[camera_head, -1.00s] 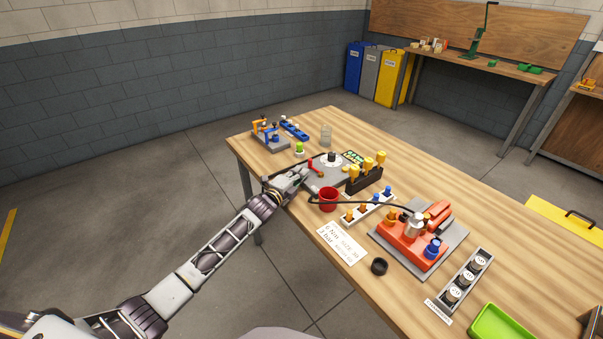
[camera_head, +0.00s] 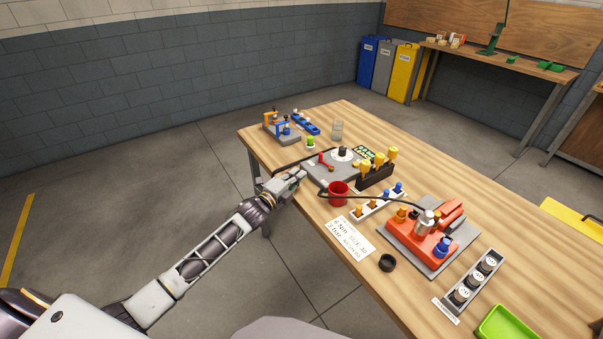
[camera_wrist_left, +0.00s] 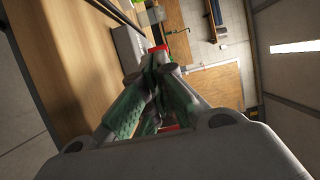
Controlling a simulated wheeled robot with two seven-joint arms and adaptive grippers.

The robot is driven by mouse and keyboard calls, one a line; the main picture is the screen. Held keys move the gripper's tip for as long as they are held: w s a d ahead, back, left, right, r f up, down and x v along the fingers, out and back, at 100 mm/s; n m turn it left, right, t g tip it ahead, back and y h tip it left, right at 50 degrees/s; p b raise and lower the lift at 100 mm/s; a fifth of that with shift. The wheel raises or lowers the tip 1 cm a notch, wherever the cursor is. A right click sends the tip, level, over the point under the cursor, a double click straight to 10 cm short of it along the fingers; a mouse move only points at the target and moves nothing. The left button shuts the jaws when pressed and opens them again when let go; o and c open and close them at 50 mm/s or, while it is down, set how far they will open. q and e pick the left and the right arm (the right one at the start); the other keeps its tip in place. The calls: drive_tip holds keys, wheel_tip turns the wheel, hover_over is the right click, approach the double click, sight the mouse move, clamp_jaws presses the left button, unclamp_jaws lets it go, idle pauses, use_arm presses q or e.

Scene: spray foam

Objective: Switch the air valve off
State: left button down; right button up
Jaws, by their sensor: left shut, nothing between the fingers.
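The air valve shows as a red lever (camera_head: 326,162) on a grey plate (camera_head: 318,176) near the table's left edge in the head view. The lever lies slanted across the plate. My left gripper (camera_head: 299,178) is shut and empty, just left of and in front of the plate, apart from the lever. In the left wrist view my green-and-grey fingers (camera_wrist_left: 155,72) are together, with a red piece (camera_wrist_left: 158,48) just beyond their tips; I cannot tell for sure that it is the lever. My right gripper is not in view.
A red cup (camera_head: 339,194) stands close to the right of my left gripper. A black hose (camera_head: 400,203) runs past it to an orange-red fixture (camera_head: 418,234). A rack of yellow-handled tools (camera_head: 376,175) stands behind the cup. Floor left of the table is clear.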

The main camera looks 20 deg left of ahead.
use_arm(q)
drive_tip(key=shift+v, duration=1.5)
drive_tip(key=shift+a, duration=0.2)
